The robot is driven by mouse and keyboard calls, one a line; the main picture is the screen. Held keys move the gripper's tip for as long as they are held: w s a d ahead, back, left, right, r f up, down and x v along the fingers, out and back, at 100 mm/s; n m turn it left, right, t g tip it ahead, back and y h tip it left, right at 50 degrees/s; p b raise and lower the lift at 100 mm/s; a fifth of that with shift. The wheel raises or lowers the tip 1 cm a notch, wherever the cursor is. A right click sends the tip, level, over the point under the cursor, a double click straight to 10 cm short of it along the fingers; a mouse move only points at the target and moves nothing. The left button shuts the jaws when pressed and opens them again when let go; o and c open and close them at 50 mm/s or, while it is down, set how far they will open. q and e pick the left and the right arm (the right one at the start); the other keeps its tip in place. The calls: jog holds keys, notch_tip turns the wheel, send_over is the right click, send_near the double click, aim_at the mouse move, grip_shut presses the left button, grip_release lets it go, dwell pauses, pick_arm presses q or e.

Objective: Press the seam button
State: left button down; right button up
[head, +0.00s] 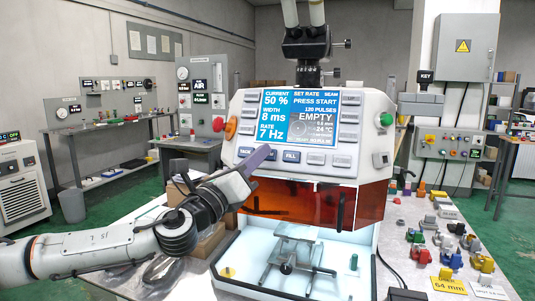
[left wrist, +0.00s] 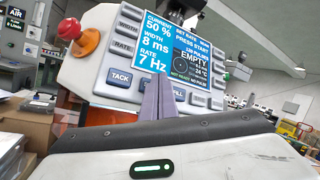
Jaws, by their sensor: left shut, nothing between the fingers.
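The welding machine's white control panel (head: 236,125) faces me with a lit blue screen (head: 276,105). Below the screen is a row of buttons with TACK (head: 245,152) on the left and FILL (head: 291,156) to its right. My left gripper (head: 266,150) is shut and empty, its purple fingers pointing at the spot between those two. The fingers cover most of that spot, so no seam label is readable there. The left wrist view shows the fingertips (left wrist: 160,80) between TACK (left wrist: 119,78) and FILL (left wrist: 178,93). I cannot tell whether they touch the panel. My right gripper is out of view.
A red knob on a yellow base (left wrist: 72,30) is at the panel's left edge, and a green button (head: 386,119) at its right. Orange shields (head: 330,205) hang below the panel. A cardboard box (head: 207,243) stands behind my left arm. Small coloured parts (head: 420,254) lie on the table at right.

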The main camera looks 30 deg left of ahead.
pick_arm(q)
jog(key=s, duration=0.1)
jog(key=s+r, duration=0.1)
jog(key=s, duration=0.1)
jog(key=s+d+r+p, duration=0.1)
jog(key=shift+s+r, duration=0.1)
jog(key=shift+s, duration=0.05)
dwell(0.4)
dwell(0.7)
